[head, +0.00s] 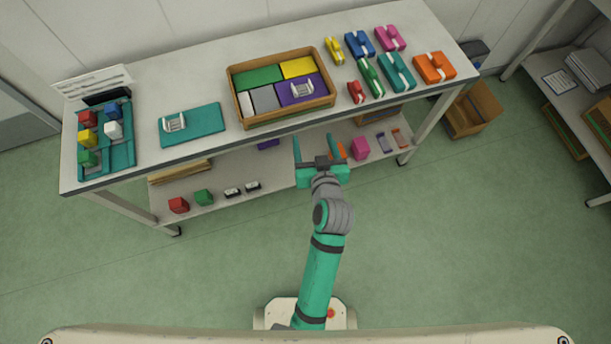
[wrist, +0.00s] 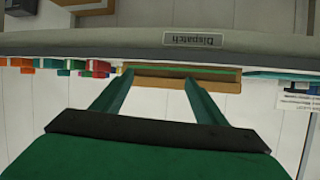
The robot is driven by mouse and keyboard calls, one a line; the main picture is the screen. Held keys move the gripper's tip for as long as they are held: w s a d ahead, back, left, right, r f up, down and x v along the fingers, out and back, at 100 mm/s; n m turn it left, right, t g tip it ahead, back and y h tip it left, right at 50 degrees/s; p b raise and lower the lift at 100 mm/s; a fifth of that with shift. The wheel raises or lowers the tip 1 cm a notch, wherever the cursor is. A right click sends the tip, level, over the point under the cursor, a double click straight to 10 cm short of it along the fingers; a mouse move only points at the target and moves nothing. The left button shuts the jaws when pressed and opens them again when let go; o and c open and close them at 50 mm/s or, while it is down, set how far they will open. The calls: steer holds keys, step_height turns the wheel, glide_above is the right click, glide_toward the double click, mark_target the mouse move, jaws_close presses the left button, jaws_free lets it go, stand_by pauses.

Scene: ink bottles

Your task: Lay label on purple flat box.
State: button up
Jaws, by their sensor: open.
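A purple flat box (head: 314,94) lies in the right part of a wooden tray (head: 282,116) on the table. A small white slotted piece (head: 295,89) rests on top of it. A similar white piece (head: 174,122) lies on the left end of a teal flat pad (head: 205,125), left of the tray. I cannot tell whether either piece is the label. My gripper (head: 313,137) is open and empty in front of the table's front edge, below the tray in the picture. Its spread fingers also show in the wrist view (wrist: 158,78), where the picture is upside down.
Green, yellow and grey flat boxes share the tray. A teal rack (head: 107,163) of coloured bottles stands left, several coloured boxes (head: 397,72) right. The table edge bears a "Dispatch" plate (wrist: 193,40). A lower shelf holds small items, including a pink box (head: 360,148). Floor in front is clear.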

steer(key=s+f+m+h, duration=0.2)
steer(key=s+f+h, duration=0.15)
steer(key=s, duration=1.35)
steer(key=s+a+r+n+t+y, duration=0.1)
steer(key=s+r, duration=0.4)
steer(key=s, duration=0.8)
steer(key=shift+s+a+r+t, duration=0.2)
steer(key=shift+s+a+t, duration=0.1)
steer(key=shift+a+t, duration=0.3)
